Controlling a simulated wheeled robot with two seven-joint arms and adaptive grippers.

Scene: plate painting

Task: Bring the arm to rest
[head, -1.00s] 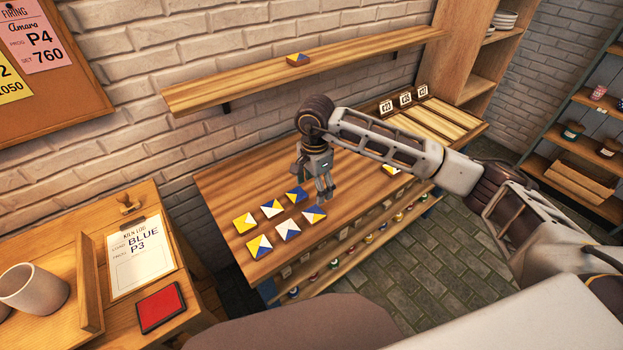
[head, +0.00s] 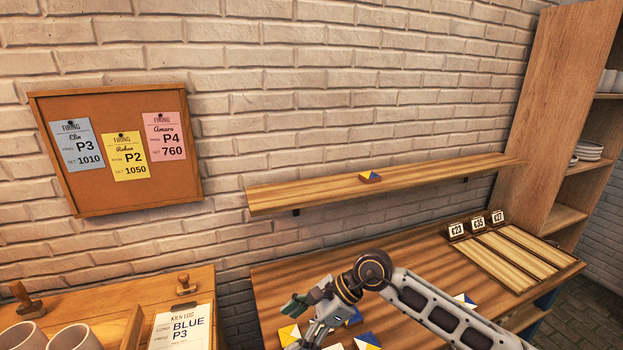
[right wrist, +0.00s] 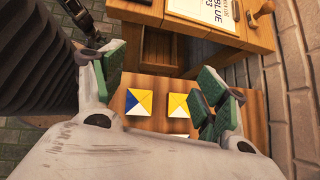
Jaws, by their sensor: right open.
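My right arm reaches in from the right of the head view. Its gripper (head: 306,315) hangs over the wooden table (head: 290,275), pointing left, with nothing between its fingers. In the right wrist view the green-padded fingers (right wrist: 160,88) are spread wide apart. Painted tiles lie on the table below, apart from the fingers: a blue, yellow and white one (right wrist: 137,102) and a yellow and white one (right wrist: 179,104). In the head view the arm and gripper partly hide the tiles, such as a yellow and white one (head: 289,335).
A wall shelf (head: 300,193) above the table holds one tile (head: 370,177). At left are a clipboard (head: 183,325), cups (head: 75,338) and stamps (head: 183,282). A cork board (head: 80,190) hangs on the wall.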

